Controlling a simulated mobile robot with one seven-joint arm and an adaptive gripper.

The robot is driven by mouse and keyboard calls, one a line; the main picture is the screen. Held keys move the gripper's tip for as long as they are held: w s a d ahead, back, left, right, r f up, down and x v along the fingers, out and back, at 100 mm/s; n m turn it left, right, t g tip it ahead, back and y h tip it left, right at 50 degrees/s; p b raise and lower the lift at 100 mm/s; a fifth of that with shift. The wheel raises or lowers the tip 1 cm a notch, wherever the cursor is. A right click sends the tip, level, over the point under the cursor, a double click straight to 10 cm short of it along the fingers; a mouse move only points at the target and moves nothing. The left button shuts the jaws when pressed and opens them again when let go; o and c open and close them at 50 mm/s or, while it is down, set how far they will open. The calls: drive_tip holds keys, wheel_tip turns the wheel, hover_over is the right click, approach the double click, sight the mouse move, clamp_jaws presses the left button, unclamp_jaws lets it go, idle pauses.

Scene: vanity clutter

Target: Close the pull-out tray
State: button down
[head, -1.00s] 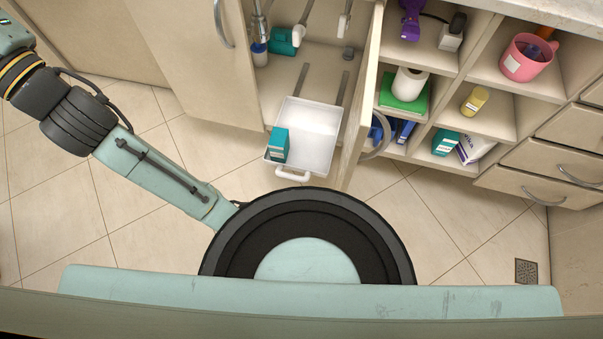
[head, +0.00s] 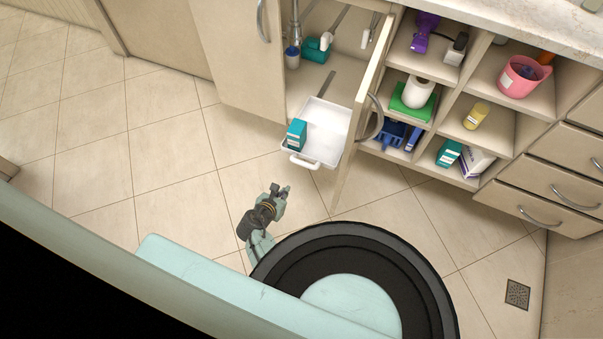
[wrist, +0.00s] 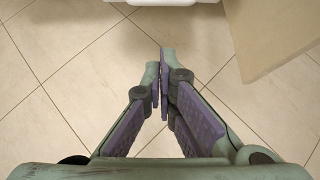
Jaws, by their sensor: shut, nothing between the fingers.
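The white pull-out tray (head: 325,129) sticks out of the open cabinet in the head view, with its white handle (head: 304,162) at the front. A teal box (head: 296,135) sits in its front left corner. My gripper (head: 280,189) is in front of the tray and apart from it, above the floor. In the wrist view my gripper (wrist: 162,75) is shut and empty, with its fingertips pointing toward a white edge (wrist: 165,2) at the top, likely the tray handle.
The open cabinet door (head: 359,110) stands just right of the tray. A closed door (head: 237,55) is on the left. The tiled floor (head: 165,160) is clear.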

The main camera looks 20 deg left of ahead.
drive_tip(key=w+r+b+x, duration=0.2)
drive_tip(key=b+x, duration=0.8)
drive_tip(key=x, duration=0.2)
drive_tip(key=shift+w, duration=0.2)
drive_tip(key=b, duration=0.6)
approach(321, 134)
drive_tip(key=w, duration=0.2)
drive_tip(key=w+f, duration=0.1)
drive_tip(key=w, duration=0.2)
drive_tip(key=w+f, duration=0.1)
drive_tip(key=w, duration=0.2)
drive_tip(key=shift+d+f, duration=0.1)
drive_tip(key=shift+s, duration=0.1)
drive_tip(key=shift+s+p, duration=0.1)
drive_tip(key=shift+p, duration=0.2)
